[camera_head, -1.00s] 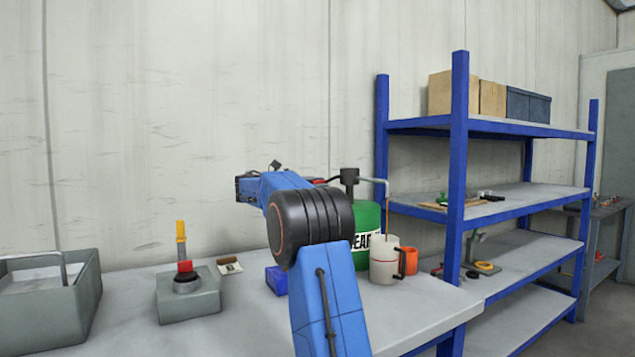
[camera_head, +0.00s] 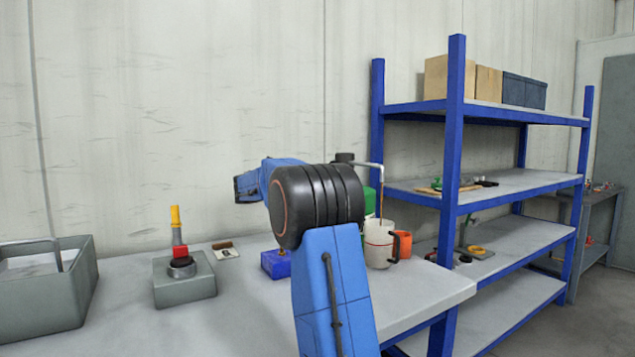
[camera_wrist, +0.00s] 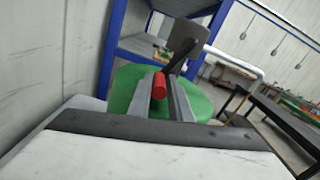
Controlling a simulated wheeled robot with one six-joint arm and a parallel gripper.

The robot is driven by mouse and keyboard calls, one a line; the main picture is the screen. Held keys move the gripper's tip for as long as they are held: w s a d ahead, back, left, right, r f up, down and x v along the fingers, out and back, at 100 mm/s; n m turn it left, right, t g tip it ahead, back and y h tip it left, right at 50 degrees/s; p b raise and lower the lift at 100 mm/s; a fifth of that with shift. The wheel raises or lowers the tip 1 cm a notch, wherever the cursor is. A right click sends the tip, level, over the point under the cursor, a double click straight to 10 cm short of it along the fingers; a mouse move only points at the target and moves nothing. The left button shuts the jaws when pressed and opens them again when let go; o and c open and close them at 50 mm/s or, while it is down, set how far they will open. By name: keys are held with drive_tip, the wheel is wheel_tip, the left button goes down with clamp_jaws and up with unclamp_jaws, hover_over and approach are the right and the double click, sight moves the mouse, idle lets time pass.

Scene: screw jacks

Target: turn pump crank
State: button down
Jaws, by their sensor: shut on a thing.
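The green drum (camera_head: 370,203) stands on the bench, mostly hidden behind my arm. The dark pump top (camera_head: 344,158) and its thin grey spout (camera_head: 372,166) rise above it. A thin brownish stream shows below the spout, over a pale jug (camera_head: 378,246). In the wrist view, the red crank grip (camera_wrist: 159,86) is between the fingers of my gripper (camera_wrist: 160,92), which is shut on it. A dark crank arm (camera_wrist: 181,56) runs up from near the grip, above the green drum top (camera_wrist: 125,88). In the head view my arm hides the gripper and crank.
An orange mug (camera_head: 403,244) stands beside the jug. A blue box (camera_head: 276,264), a grey block with a red and yellow lever (camera_head: 184,285) and a grey bin (camera_head: 45,300) are on the bench. Blue shelving (camera_head: 456,150) stands at the right.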

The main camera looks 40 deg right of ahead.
drive_tip(key=shift+s+a+n, duration=0.1)
drive_tip(key=shift+s+n, duration=0.15)
drive_tip(key=shift+n, duration=0.15)
drive_tip(key=c, duration=1.7)
unclamp_jaws()
drive_tip(key=shift+a, duration=0.15)
drive_tip(key=v, duration=1.1)
drive_tip(key=shift+a+f, duration=0.1)
drive_tip(key=shift+a, duration=0.25)
drive_tip(key=shift+c, duration=0.2)
